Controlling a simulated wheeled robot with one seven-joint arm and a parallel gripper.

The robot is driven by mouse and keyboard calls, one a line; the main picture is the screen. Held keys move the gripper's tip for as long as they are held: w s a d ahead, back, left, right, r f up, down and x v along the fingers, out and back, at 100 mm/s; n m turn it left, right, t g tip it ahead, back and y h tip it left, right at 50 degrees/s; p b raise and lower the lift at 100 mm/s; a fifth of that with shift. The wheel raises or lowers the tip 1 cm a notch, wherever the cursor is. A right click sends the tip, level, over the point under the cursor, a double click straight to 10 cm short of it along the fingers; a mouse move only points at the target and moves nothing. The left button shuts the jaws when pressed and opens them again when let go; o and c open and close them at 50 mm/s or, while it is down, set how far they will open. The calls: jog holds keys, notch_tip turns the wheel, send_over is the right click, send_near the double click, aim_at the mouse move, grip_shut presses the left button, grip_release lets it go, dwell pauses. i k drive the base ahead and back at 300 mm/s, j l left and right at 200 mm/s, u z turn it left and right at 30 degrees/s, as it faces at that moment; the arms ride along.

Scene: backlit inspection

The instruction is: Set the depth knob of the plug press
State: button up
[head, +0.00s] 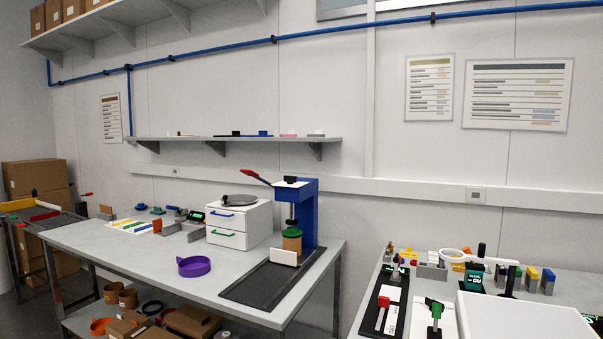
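The plug press (309,212) is a blue upright frame with a white top plate, at the right end of the left table. A lever with a red handle (250,174) sticks out to its upper left. A small black knob-like part (290,179) sits on its top; I cannot tell whether this is the depth knob or how it is set. Under the press head a tan cylinder with a green top (291,240) stands behind a small white plate (284,257). My gripper is not in view.
The press stands by a black mat (258,284) on the grey table (150,255). A white drawer unit (238,222) is to its left, and a purple ring (194,266) lies in front. A gap separates this table from the right bench, which holds a white box (525,317) and many small parts.

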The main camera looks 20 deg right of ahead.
aim_at(289, 180)
jog(key=i+l, duration=1.05)
jog(key=i+z, duration=0.05)
